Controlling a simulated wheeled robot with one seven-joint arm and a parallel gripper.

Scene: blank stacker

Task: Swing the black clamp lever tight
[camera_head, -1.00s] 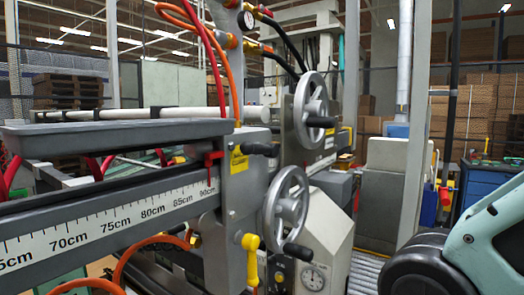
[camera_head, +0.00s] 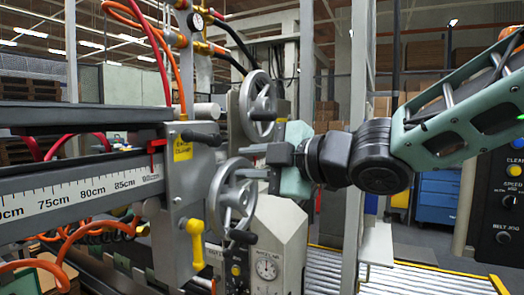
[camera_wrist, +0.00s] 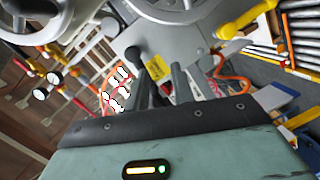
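The black clamp lever (camera_head: 203,138) sticks out to the right from the grey plate (camera_head: 188,190), just above a yellow label (camera_head: 183,150). In the wrist view its dark knob (camera_wrist: 133,53) shows just beyond the fingertips, beside the yellow label (camera_wrist: 157,67). My gripper (camera_head: 243,161) points left, to the right of the lever and slightly lower, apart from it. The two fingers show in the wrist view (camera_wrist: 157,78) with a gap between them and nothing held.
An upper handwheel (camera_head: 258,105) and a lower handwheel (camera_head: 232,195) stand close to my gripper. Orange hoses (camera_head: 70,240) hang at the left. A roller conveyor (camera_head: 400,279) lies at the lower right.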

